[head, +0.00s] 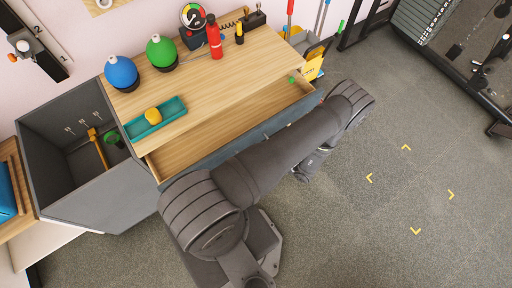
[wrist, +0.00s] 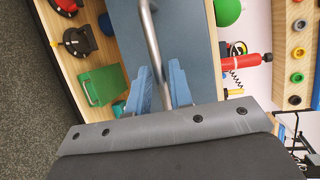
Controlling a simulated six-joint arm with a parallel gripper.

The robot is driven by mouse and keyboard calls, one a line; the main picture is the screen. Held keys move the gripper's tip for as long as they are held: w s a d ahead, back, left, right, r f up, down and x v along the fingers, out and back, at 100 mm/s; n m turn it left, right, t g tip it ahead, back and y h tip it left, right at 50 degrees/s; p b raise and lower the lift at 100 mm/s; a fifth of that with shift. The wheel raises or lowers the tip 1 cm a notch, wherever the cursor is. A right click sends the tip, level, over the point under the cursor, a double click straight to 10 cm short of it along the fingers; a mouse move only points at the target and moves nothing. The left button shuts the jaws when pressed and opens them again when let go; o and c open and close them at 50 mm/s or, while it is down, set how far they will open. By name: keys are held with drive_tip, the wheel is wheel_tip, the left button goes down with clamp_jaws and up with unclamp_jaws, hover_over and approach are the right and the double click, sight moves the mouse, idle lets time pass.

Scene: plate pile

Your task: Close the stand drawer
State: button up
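The stand drawer (head: 176,155) is pulled partway out below the wooden top of the stand (head: 215,85), and its bare wooden inside shows. Its blue-grey front (wrist: 190,35) fills the middle of the wrist view, with a metal bar handle (wrist: 153,40) across it. My gripper (wrist: 160,67) is at the handle, its two blue fingers apart, one on each side of the bar. I see small gaps beside the bar; contact is not clear. In the head view my arm covers part of the drawer front and the gripper is mostly hidden.
On the stand top are a blue ball (head: 121,72), a green ball (head: 161,52), a red bottle (head: 214,37) and a teal tray (head: 157,118). A grey open bin (head: 120,198) stands at left. A green box (wrist: 100,86) sits on a wooden shelf.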

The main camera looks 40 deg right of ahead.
drive_tip(key=shift+x, duration=0.95)
clamp_jaws()
hover_over(236, 126)
unclamp_jaws()
